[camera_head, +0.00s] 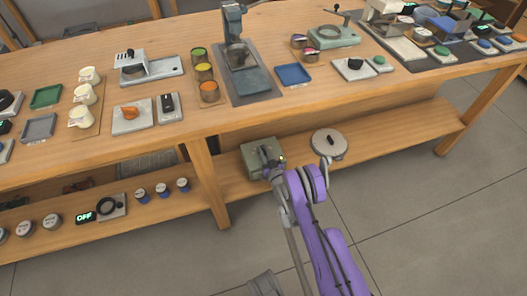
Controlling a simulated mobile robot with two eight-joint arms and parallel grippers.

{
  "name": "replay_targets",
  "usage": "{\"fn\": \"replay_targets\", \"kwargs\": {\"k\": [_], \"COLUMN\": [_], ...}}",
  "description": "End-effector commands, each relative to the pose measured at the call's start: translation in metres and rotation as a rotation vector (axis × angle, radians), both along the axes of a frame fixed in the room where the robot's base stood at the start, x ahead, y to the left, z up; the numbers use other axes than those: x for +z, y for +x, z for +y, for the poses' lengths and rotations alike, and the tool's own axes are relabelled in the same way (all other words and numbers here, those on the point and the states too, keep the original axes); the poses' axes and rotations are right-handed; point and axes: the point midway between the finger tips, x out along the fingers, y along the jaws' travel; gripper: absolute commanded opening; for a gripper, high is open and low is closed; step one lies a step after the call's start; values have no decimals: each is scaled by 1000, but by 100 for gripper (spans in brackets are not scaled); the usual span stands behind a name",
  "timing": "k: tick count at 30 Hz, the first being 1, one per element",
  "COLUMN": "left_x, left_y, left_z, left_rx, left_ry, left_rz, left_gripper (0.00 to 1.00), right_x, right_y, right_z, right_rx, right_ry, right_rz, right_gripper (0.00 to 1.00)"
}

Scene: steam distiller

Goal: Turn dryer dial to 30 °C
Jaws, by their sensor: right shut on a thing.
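A grey-green box (256,150) with a dark handle or lever on top sits on the lower shelf, right of the middle table leg. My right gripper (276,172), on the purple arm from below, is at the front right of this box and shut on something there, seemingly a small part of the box. The gripped part is hidden by the fingers. I cannot read any temperature mark. A black round dial (107,206) on a grey plate stands at the lower left beside a display (85,217) reading OFF. My left gripper is not in view.
A round grey lidded pan or disc (329,144) lies on the lower shelf (390,140) right of the box. Several jars stand on the lower left shelf. The tabletop (300,110) above holds cups, trays and devices. A table leg (208,180) stands left of the box.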

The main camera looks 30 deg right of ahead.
Motion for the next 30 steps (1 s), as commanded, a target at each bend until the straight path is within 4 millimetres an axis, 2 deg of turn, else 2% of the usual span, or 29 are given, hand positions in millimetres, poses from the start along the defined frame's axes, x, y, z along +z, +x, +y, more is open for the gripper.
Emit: {"fn": "replay_targets", "kwargs": {"k": [20,21,25,26,30], "left_x": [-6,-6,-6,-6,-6], "left_y": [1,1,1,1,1], "left_z": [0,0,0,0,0], "left_rx": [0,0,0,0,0], "left_ry": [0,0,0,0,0], "left_rz": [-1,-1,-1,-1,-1], "left_gripper": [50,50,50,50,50], "right_x": [1,0,0,0,0], "right_y": [1,1,1,1,1], "right_z": [-1,-1,0,0,0], "right_rx": [-65,-65,-64,-64,-64], "right_ry": [1,1,1,1,2], "right_rz": [4,4,4,4,4], "right_gripper": [0,21,44,48,48]}}
